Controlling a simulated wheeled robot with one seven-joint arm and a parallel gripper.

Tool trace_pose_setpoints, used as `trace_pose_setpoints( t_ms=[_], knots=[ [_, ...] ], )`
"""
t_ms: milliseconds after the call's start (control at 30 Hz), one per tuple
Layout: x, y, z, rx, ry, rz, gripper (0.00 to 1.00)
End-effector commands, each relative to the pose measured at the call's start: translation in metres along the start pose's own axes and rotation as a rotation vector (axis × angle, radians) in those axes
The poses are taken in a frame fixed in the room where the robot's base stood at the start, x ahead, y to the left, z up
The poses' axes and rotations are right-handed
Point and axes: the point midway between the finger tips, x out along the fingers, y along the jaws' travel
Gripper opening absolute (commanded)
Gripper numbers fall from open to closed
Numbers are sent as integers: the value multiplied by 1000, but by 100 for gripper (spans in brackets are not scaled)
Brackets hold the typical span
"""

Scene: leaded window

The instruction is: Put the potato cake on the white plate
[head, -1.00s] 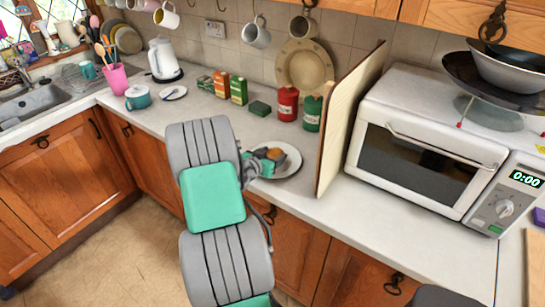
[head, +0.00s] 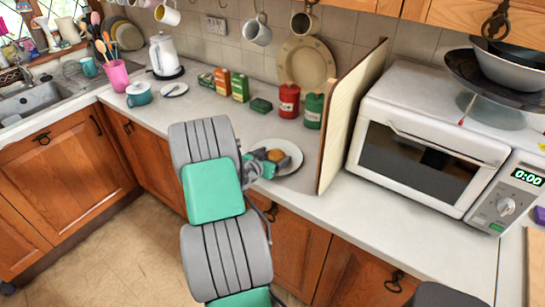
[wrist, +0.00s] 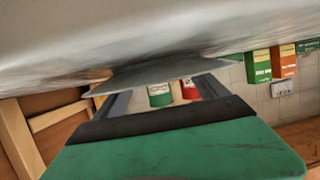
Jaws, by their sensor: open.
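The potato cake (head: 276,155) is a small round golden-brown piece on the white plate (head: 292,163), partly hidden by my gripper. The plate lies on the counter left of the upright board. My gripper (head: 267,160) is low at the plate's left side, close beside the cake; whether they touch I cannot tell. In the wrist view my gripper (wrist: 162,92) has its fingers spread, with no cake visible between them. A pale surface fills the top of that view, very close.
An upright board (head: 350,120) and a white oven (head: 430,150) stand right of the plate. Behind it are a red tin (head: 288,101), a green tin (head: 313,111) and a dark green block (head: 261,105). Free counter (head: 215,108) lies to the left.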

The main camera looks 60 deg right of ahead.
Motion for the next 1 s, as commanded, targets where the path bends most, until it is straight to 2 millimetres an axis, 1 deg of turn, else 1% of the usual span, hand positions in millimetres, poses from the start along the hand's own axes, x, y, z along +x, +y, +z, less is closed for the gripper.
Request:
trace_pose_setpoints(
  t_ms=[67,100,167,267,400,533,633,767,833,867,933,967,1000],
  knots=[
    [-2,0,-4,0,0,0,83],
    [-4,-1,-3,-1,0,-1,83],
    [-14,-2,-2,-1,1,-3,83],
    [-38,-2,0,-2,1,-5,83],
    [-76,-2,0,-1,2,-6,83],
    [-104,-2,-1,0,1,-5,83],
    [-116,-1,-2,-1,1,-3,83],
    [-122,-1,-2,1,-2,-2,83],
    [-133,-10,0,-8,-40,-21,83],
    [-142,-19,1,-16,-74,-40,83],
    [-182,-47,12,-71,-200,-121,83],
    [-206,-61,19,-111,-267,-173,83],
    [-244,-79,30,-183,-359,-258,83]
  ],
)
